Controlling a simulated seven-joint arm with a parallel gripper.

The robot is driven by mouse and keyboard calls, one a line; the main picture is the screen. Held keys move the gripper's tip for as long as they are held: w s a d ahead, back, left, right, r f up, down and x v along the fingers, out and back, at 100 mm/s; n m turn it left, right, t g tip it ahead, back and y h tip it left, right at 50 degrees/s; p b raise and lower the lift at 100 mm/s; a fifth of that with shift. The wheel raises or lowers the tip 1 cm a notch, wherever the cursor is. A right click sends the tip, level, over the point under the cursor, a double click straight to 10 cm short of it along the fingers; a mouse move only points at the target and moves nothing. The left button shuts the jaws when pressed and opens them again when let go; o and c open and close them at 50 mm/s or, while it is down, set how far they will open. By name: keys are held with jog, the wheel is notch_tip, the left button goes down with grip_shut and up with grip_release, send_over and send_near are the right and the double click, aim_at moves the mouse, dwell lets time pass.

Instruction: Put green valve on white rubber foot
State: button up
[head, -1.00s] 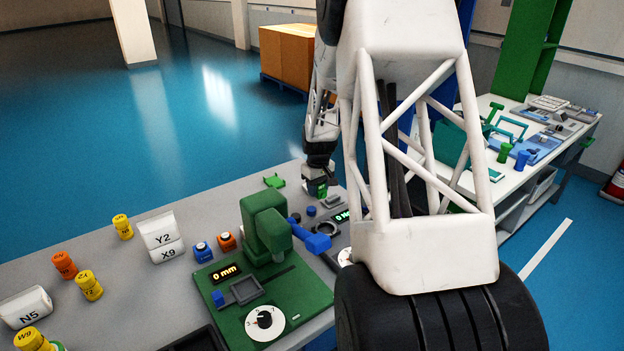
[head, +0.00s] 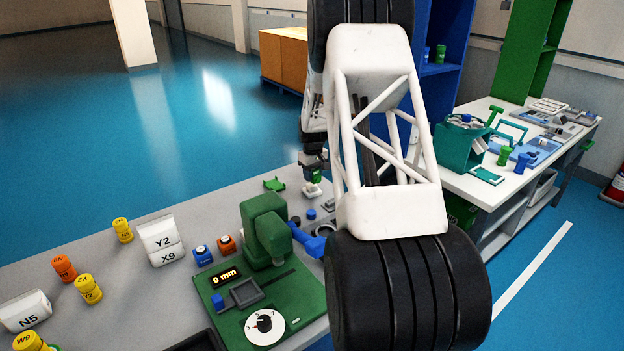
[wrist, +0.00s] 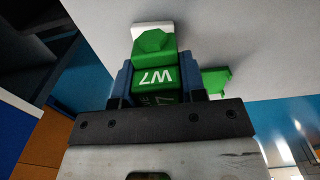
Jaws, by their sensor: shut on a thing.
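The green valve marked W7 (wrist: 152,72) is between my gripper's (wrist: 158,90) two blue fingers, which are shut on it. In the head view my gripper (head: 314,168) is small and near the bench's far edge, with the green valve (head: 313,176) at its tip. A white piece, seemingly the white rubber foot (head: 312,191), shows right below the valve. In the wrist view a white edge (wrist: 153,28) shows just beyond the valve's far end. I cannot tell whether the valve touches it.
A loose green part (head: 274,184) lies on the grey bench left of my gripper; it also shows in the wrist view (wrist: 216,81). A green gauge stand (head: 266,228) with a blue lever (head: 308,240) stands nearer. White blocks (head: 162,240) and yellow and orange cylinders are left.

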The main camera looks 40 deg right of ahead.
jog(key=shift+w+d+f, duration=0.1)
jog(key=shift+w+d, duration=0.25)
jog(key=shift+w, duration=0.3)
jog(key=shift+w+d, duration=0.35)
jog(key=shift+w, duration=0.25)
jog(key=shift+f, duration=0.15)
jog(key=shift+f, duration=1.6)
jog(key=shift+f, duration=0.15)
jog(key=o, duration=1)
